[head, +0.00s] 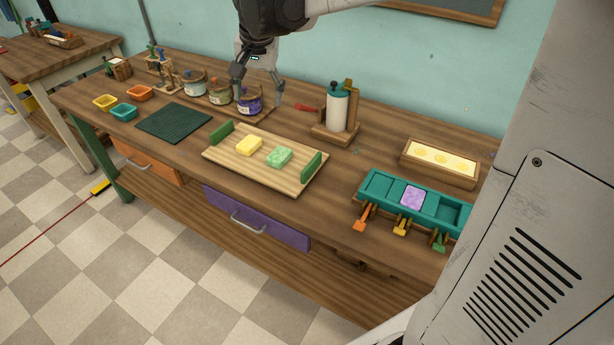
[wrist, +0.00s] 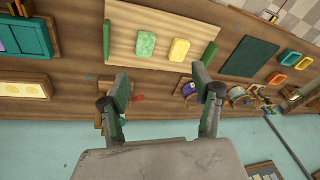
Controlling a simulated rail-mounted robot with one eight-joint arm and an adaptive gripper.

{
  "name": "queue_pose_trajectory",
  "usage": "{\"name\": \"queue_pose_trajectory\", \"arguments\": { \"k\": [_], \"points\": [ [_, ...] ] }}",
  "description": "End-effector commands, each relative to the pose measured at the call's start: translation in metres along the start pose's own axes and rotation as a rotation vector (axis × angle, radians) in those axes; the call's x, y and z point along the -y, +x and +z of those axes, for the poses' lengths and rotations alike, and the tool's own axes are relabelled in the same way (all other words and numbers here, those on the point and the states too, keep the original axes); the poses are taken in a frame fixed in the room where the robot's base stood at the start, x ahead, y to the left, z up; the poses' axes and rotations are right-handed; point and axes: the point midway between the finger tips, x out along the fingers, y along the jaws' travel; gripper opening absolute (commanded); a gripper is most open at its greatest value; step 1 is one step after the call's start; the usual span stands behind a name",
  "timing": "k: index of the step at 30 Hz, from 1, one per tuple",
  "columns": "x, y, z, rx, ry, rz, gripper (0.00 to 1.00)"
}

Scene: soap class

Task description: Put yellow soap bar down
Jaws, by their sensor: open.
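The yellow soap bar (head: 249,146) lies on a light wooden board (head: 230,168) with green end pieces, left of a green soap bar (head: 279,157). In the wrist view the yellow soap bar (wrist: 179,51) lies on the board beside the green one (wrist: 146,44), apart from my fingers. My gripper (head: 259,98) is open and empty, raised above the back of the table near the jars. In the wrist view my gripper (wrist: 160,85) has its two fingers spread wide with nothing between them.
A teal mould tray (head: 446,209) with a purple bar (head: 412,196) stands at right, before a wooden box (head: 440,162). A bottle stand (head: 336,112) and jars (head: 220,93) line the back. A dark green mat (head: 173,122) and small trays (head: 124,112) lie left.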

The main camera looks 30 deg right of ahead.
Motion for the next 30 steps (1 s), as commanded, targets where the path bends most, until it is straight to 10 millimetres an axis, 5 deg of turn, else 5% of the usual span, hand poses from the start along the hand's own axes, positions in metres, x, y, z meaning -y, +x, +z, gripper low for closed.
{"name": "queue_pose_trajectory", "arguments": {
  "k": [13,24,30],
  "points": [
    [-0.065,-0.044,0.103,-0.145,-0.252,-0.067,0.62],
    [-0.116,-0.037,0.185,-0.276,-0.456,-0.095,0.62],
    [-0.133,-0.027,0.212,-0.327,-0.531,-0.098,0.62]
  ]
}}
